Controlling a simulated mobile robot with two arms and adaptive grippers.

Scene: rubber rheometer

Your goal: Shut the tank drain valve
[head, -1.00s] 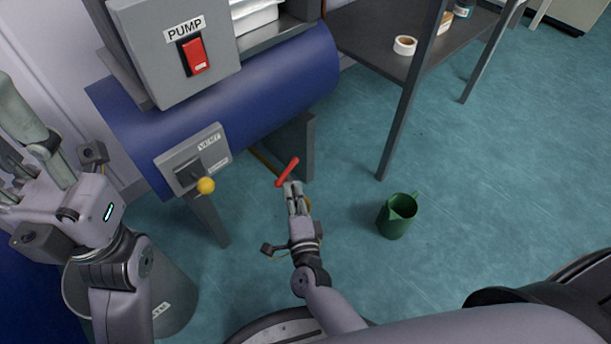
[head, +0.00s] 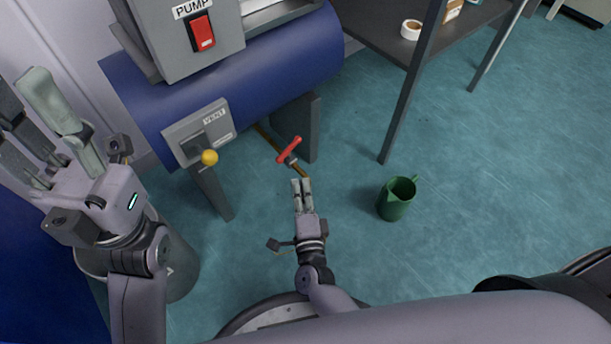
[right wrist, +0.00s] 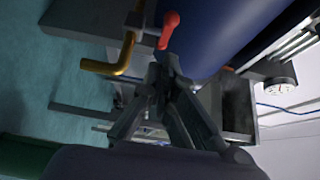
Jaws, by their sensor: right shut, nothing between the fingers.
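The drain valve's red lever handle (head: 289,150) sits on a brass pipe (head: 268,141) that comes out from under the blue tank (head: 285,70). In the head view the lever lies slantwise, crossing the pipe at an angle. In the right wrist view the lever's red end (right wrist: 169,28) and the bent brass outlet (right wrist: 104,67) show just beyond my fingers. My right gripper (head: 301,182) is shut and empty, a little below the lever in the head view and apart from it. My left gripper (head: 45,125) is open and empty at the left, away from the valve.
A green jug (head: 397,199) stands on the floor right of the valve. The vent panel (head: 198,134) with its yellow knob and the grey tank legs (head: 306,128) are close by. A grey bin stands at lower left; a shelf is at upper right.

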